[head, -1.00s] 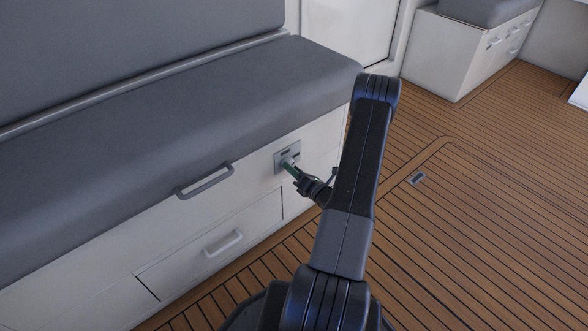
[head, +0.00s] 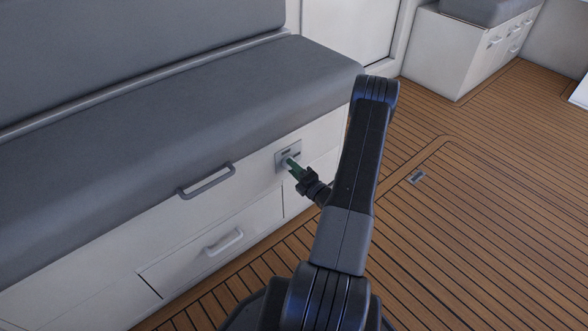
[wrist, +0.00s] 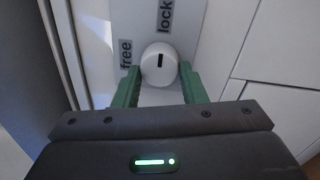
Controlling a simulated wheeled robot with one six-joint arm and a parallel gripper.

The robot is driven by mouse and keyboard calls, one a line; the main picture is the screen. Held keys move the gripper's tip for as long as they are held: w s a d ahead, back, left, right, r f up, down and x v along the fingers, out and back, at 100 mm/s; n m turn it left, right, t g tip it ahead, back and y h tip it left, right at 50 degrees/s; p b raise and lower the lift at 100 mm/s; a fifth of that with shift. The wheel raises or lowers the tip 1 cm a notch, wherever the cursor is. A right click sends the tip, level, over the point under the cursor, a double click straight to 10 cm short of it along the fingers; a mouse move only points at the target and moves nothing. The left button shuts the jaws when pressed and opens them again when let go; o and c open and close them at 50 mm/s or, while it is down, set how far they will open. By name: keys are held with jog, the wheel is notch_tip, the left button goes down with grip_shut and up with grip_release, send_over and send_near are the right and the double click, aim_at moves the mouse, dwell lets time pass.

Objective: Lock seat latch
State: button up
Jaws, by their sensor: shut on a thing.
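The seat latch is a round white knob (wrist: 160,62) with a short black mark, on a grey plate (head: 282,157) in the white front of the bench seat. In the wrist view, the labels "free" (wrist: 126,55) and "lock" (wrist: 165,17) are beside the knob. The black mark points roughly toward "lock". A pale part of the latch extends from the knob between my green fingers. My gripper (wrist: 158,88) is shut on the latch, one finger on each side; it also shows at the plate in the head view (head: 291,164). The fingertips partly hide the latch there.
A grey bar handle (head: 207,181) is left of the plate, under the seat cushion (head: 180,120). A drawer with a pale handle (head: 223,242) is below. The wooden floor (head: 470,210) to the right is clear. A second white cabinet (head: 455,55) stands at the back right.

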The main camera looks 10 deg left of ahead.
dwell(0.3)
jog(key=o, duration=1)
jog(key=shift+d, duration=0.1)
jog(key=p+v, duration=0.3)
jog(key=v, duration=1)
jog(key=shift+s+d, duration=0.3)
jog(key=b+x, duration=0.3)
jog(key=x, duration=1.1)
jog(key=shift+d, duration=0.15)
